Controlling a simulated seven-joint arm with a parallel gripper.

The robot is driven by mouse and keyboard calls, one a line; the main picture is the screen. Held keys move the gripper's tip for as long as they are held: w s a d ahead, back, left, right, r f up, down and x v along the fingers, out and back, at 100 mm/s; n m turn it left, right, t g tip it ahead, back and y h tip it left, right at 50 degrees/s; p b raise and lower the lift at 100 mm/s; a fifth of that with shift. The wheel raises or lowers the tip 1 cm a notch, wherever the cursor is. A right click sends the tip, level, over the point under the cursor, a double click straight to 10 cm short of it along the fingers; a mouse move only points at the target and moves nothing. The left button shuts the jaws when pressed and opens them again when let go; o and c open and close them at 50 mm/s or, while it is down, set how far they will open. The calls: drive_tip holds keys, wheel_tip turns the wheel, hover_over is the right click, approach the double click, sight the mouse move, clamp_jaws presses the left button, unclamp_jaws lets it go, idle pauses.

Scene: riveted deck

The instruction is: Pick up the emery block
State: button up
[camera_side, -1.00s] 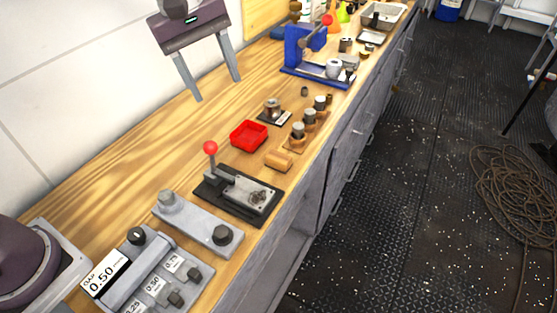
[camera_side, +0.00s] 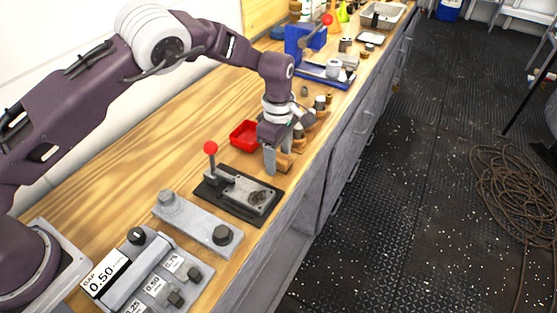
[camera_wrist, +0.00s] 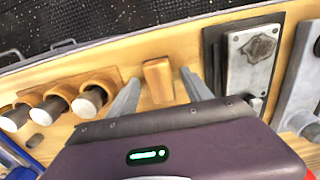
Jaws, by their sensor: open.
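The emery block appears to be the small tan block (camera_side: 285,163) lying on the wooden bench near its front edge. In the wrist view the block (camera_wrist: 158,82) sits between my two fingers, with a gap on each side. My gripper (camera_side: 279,158) is open, pointing down at the block, with one finger on either side. In the wrist view my gripper (camera_wrist: 160,79) shows both fingers spread and empty. Part of the block is hidden behind a finger in the side view. I cannot tell how far the fingertips are above the bench.
A red tray (camera_side: 244,136) lies behind the gripper. A dark-based fixture with a red-knobbed lever (camera_side: 238,193) stands close by, toward the camera. Wooden holders with metal plugs (camera_wrist: 60,100) stand on the block's other side. A blue press (camera_side: 298,45) stands farther back.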

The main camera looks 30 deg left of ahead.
sight(278, 156)
clamp_jaws()
wheel_tip(278, 156, up, 10)
idle(0.5)
